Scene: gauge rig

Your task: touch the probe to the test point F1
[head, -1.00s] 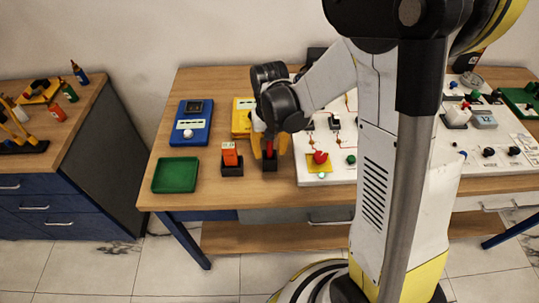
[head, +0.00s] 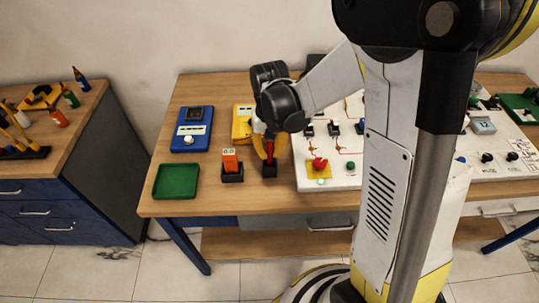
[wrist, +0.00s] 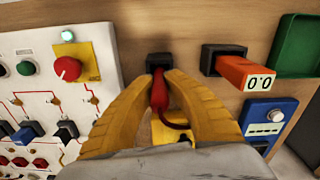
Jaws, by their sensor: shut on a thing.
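My gripper (head: 269,158) has its yellow fingers closed on the red probe (wrist: 161,92), seen between the fingertips in the wrist view. The probe is upright, and its lower end is at a small black holder (head: 269,170), which also shows in the wrist view (wrist: 159,61). I cannot tell whether the probe still sits in it. The white board (head: 340,179) to the right carries red lines, switches and small terminals. The label of test point F1 cannot be read, so I cannot tell which point it is.
An orange meter (wrist: 246,73) reading 0.0 stands in a black holder left of the probe in the head view. A green tray (head: 176,181), a blue device (head: 192,129) and a yellow device (head: 242,124) are nearby. A red knob (wrist: 68,69) stands on the board.

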